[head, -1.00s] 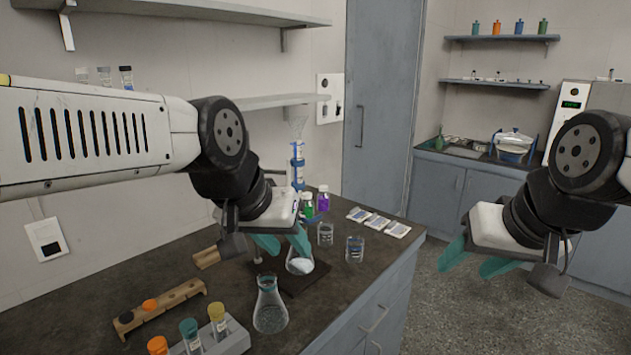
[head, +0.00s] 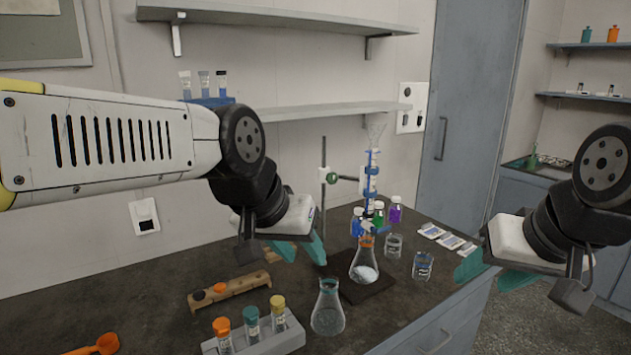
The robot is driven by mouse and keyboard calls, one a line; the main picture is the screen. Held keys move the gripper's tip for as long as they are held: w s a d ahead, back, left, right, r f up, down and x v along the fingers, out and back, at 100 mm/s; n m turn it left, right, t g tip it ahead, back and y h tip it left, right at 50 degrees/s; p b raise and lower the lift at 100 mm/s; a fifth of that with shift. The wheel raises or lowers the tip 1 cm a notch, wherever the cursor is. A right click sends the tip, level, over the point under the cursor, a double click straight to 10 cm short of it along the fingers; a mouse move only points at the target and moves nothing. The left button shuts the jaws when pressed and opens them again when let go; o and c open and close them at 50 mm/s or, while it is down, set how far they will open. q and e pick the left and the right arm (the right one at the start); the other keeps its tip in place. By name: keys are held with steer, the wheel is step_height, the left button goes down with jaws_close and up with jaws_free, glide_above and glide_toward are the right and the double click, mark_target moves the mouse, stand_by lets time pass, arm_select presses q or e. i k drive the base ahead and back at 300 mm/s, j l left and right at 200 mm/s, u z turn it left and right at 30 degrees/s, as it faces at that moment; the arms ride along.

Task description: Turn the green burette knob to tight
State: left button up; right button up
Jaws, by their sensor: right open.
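A round green knob (head: 331,178) sits on the clamp of a dark upright stand rod (head: 323,205), left of the burette (head: 371,178). The burette is a clear tube with blue bands and a funnel on top, upright above a flask (head: 365,266) with an orange neck band. My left gripper (head: 301,252) is below and left of the knob, apart from it, with teal fingers spread and nothing between them. The arm hides part of the bench behind it. My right gripper (head: 478,278) is open and empty off the bench's right side, far from the knob.
A second flask (head: 328,312), two beakers (head: 423,265) and coloured-cap bottles (head: 395,213) stand around the burette. A grey tube rack (head: 272,340) and a wooden rack (head: 236,289) are at the front left. Flat packets (head: 447,238) lie at the right edge. A shelf (head: 325,105) hangs above.

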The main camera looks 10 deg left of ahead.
mark_target(331, 179)
steer(key=u, duration=0.85)
steer(key=l+u, duration=0.25)
steer(key=u, duration=0.2)
steer(key=l+u, duration=0.3)
steer(key=u, duration=0.15)
steer(key=l+u, duration=0.25)
steer(key=u, duration=0.25)
steer(key=k+l+u, duration=0.15)
steer(key=u, duration=0.3)
steer(key=k+l+u, duration=0.35)
steer(key=k+l, duration=0.4)
steer(key=l, duration=0.2)
steer(key=k+l+u, duration=0.4)
steer(key=k+l, duration=0.75)
steer(key=l, duration=0.15)
steer(key=i+l, duration=0.1)
steer(key=l, duration=0.2)
